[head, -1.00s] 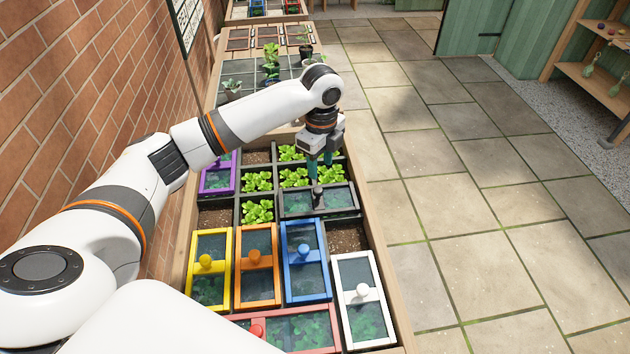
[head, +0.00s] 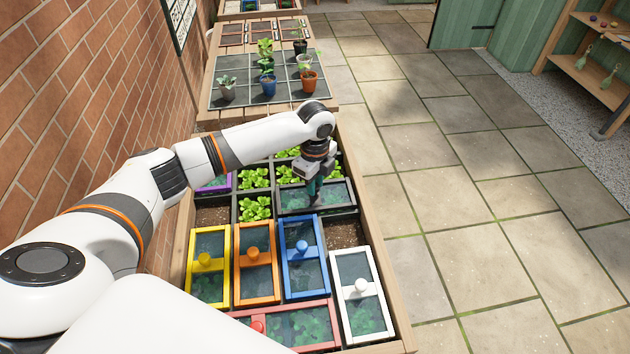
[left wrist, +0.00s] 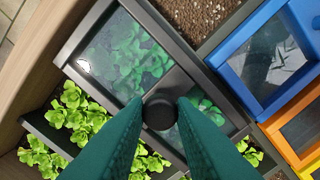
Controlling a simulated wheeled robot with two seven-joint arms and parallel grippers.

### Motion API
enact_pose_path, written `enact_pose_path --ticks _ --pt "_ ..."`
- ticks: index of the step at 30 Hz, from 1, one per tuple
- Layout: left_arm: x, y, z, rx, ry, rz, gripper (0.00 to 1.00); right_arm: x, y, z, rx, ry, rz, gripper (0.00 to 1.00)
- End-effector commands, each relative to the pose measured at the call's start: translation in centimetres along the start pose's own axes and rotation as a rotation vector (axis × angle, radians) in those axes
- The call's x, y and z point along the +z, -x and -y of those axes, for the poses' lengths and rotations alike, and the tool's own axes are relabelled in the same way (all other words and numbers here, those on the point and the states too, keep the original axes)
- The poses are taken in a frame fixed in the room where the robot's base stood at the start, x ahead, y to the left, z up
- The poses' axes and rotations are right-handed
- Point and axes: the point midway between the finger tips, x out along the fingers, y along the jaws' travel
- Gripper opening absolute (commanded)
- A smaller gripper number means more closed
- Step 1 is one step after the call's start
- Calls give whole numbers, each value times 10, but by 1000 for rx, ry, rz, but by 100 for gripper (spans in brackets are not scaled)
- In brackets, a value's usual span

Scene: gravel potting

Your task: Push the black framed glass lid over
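The black framed glass lid (head: 293,198) lies flat over cells at the right of the near planter bed, behind the blue lid. In the left wrist view the lid (left wrist: 118,58) shows leafy plants through its glass and a dark round knob (left wrist: 160,113) on its middle bar. My left gripper (head: 315,198) is down at the lid. Its teal fingers (left wrist: 161,108) sit on both sides of the knob, close against it. The arm and fingers hide part of the lid and knob in the head view. My right gripper is out of view.
Nearer lids are yellow (head: 208,282), orange (head: 257,287), blue (head: 303,276), white (head: 364,310) and red (head: 300,328). A purple lid (head: 215,184) is left. Bare soil (head: 343,233) lies right of blue. Lettuce cells (head: 255,208) adjoin the black lid. Potted plants stand farther back.

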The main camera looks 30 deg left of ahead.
Motion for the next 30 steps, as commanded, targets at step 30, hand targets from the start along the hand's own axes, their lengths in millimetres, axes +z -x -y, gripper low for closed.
enact_pose_path --ticks 30 --pt "-104 6 105 -7 4 -3 0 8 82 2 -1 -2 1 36"
